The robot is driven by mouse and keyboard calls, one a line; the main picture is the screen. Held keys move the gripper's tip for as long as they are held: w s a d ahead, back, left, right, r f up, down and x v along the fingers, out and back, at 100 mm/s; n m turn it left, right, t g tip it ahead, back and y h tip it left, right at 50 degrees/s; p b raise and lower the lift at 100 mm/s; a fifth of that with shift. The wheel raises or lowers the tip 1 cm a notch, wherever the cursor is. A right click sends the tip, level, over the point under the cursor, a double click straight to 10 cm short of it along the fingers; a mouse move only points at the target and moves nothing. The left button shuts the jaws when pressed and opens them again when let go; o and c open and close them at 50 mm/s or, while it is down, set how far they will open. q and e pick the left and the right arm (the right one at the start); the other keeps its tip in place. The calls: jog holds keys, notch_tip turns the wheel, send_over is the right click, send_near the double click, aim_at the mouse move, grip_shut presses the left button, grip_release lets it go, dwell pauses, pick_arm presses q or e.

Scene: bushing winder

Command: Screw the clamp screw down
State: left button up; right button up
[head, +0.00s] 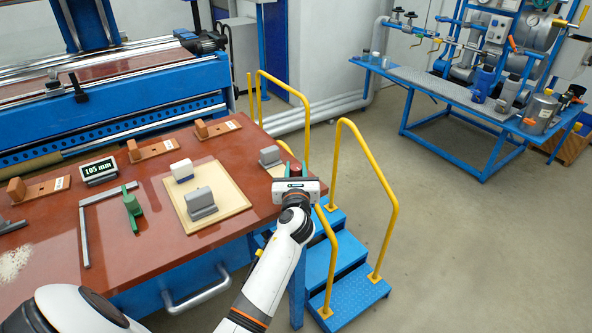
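My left gripper (296,186) is at the right edge of the red-brown tabletop, seen from behind its body. Its fingertips are hidden, so its opening does not show. A small dark red piece (294,169) shows just beyond it; I cannot tell whether they touch. A grey block (270,156) sits on a light plate just left of the gripper. I cannot clearly make out a clamp screw; it may be hidden behind the gripper. A grey measuring frame (84,235) with a green slider (132,206) lies on the left of the table. My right gripper is not in view.
On the table (150,255) are a beige board (232,208) with grey and white-topped blocks, a display (98,170) reading 105 mm, and several wooden pieces. Blue steps (347,294) with yellow handrails (392,215) stand close right of the gripper. Open floor lies further right.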

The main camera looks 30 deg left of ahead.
pick_arm(q)
jog(key=shift+r+m+h+p, duration=0.2)
jog(key=shift+m+h+p, duration=0.15)
jog(key=shift+p, duration=0.35)
jog(key=m+t+h+p, duration=0.1)
jog(key=m+h+p, duration=0.1)
jog(key=h+p, duration=0.1)
jog(key=shift+r+t, duration=0.1)
jog(key=shift+t, duration=0.3)
jog(key=shift+a+m+t+h+p, duration=0.1)
jog(key=shift+m+t+h+p, duration=0.35)
jog(key=shift+m+h, duration=0.6)
jog(key=shift+f+h, duration=0.3)
jog(key=shift+h, duration=0.5)
jog(key=shift+m+h, duration=0.6)
jog(key=shift+h, duration=0.2)
jog(key=m+h+b, duration=0.1)
jog(key=h+b, duration=0.1)
jog(key=shift+f+m+h, duration=0.2)
jog(key=shift+m+h, duration=0.1)
jog(key=shift+m, duration=0.1)
jog(key=m+h+b, duration=0.2)
jog(key=h+b, duration=0.1)
jog(key=shift+g+h, duration=0.25)
jog(key=shift+h, duration=0.05)
jog(key=shift+r+m+h+b, duration=0.15)
jog(key=shift+m+h+b, duration=0.45)
jog(key=shift+b, duration=0.1)
jog(key=shift+g, duration=0.3)
